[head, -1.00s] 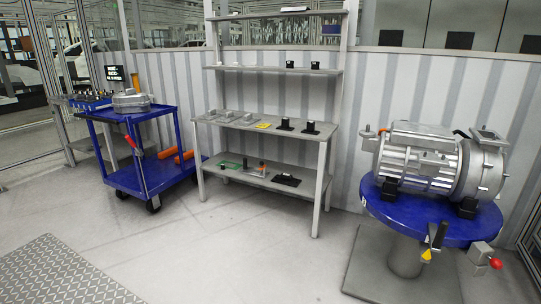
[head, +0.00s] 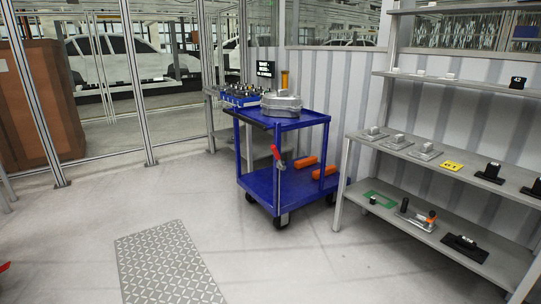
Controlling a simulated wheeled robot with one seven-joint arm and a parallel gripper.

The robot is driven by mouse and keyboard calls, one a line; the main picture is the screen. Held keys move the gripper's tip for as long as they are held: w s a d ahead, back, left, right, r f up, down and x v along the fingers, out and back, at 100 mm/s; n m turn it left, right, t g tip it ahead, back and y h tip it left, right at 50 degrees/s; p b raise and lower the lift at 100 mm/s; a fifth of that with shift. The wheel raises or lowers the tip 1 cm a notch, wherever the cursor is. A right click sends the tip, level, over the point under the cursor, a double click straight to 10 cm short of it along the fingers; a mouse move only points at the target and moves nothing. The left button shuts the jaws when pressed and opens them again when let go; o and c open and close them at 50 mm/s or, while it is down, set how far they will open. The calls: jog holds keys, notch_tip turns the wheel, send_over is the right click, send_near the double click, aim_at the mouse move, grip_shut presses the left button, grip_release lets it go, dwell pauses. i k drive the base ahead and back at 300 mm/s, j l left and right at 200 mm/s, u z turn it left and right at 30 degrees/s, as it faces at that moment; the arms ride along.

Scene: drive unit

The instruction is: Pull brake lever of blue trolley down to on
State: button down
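The blue trolley (head: 285,119) stands on black wheels left of the grey shelf rack in the head view. Its brake lever (head: 275,152) has a red handle and sits at the front left side of the trolley, between the upper and lower decks. The lever appears tilted, with its red end up; I cannot tell its exact setting. A grey metal housing (head: 281,104) rests on the top deck. Orange cylinders (head: 307,162) lie on the lower deck. My gripper is not in view.
A grey shelf rack (head: 352,168) with small parts stands close to the trolley's right. A patterned floor plate (head: 168,262) lies in front. Behind the trolley is a bench with a blue tray (head: 240,97). The floor before the trolley is clear.

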aim_at(274, 150)
jog(key=i+u, duration=0.35)
jog(key=i, duration=1.5)
jog(key=i+j+z, duration=0.2)
jog(key=i, duration=0.25)
jog(key=i+z, duration=0.2)
jog(key=i, duration=0.3)
jog(key=i+j+z, duration=0.2)
jog(key=i, duration=0.25)
jog(key=i+j+z, duration=0.2)
jog(key=i+j, duration=0.2)
